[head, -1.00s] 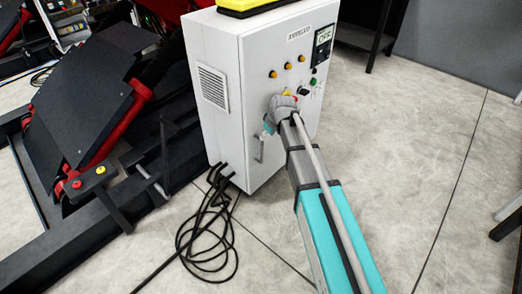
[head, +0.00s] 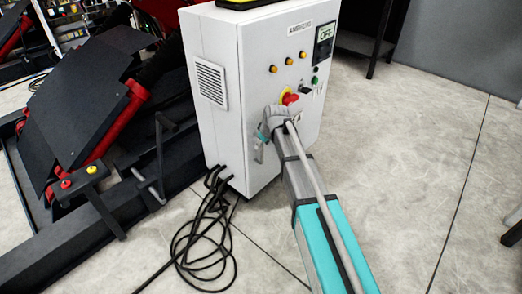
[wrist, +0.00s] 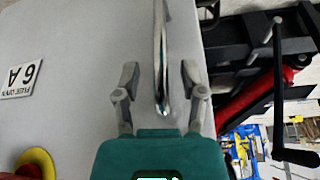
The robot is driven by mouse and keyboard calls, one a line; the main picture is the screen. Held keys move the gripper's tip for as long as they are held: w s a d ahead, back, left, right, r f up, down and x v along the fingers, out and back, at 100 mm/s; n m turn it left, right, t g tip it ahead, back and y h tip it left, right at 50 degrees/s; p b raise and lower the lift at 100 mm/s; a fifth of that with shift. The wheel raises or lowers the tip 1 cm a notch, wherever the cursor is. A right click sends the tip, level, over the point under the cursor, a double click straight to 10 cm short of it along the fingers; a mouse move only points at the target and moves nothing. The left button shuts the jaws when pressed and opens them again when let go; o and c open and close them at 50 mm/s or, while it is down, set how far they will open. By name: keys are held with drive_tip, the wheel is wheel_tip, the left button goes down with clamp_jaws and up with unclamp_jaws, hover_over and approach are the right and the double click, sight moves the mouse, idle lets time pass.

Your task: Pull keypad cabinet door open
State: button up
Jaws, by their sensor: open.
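The white cabinet (head: 218,140) stands upright in the head view, its front door (head: 258,95) facing right and looking shut. A slim metal door handle (head: 259,151) sits low on the door's left side. My gripper (head: 268,130) is at the door beside the upper part of the handle, its fingers partly hidden by my wrist. In the wrist view my gripper (wrist: 160,80) is open, with one finger on each side of the shiny handle (wrist: 160,45). Gaps show between both fingers and the handle, so it is not gripped.
A red rotary switch on yellow (head: 289,97) is just above my wrist. Several lamps and a display (head: 324,33) are higher up. Black cables (head: 205,235) lie on the floor below. The black and red positioner (head: 85,110) stands left.

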drive_tip(key=shift+b+x, duration=0.5)
drive_tip(key=shift+x, duration=0.3)
clamp_jaws()
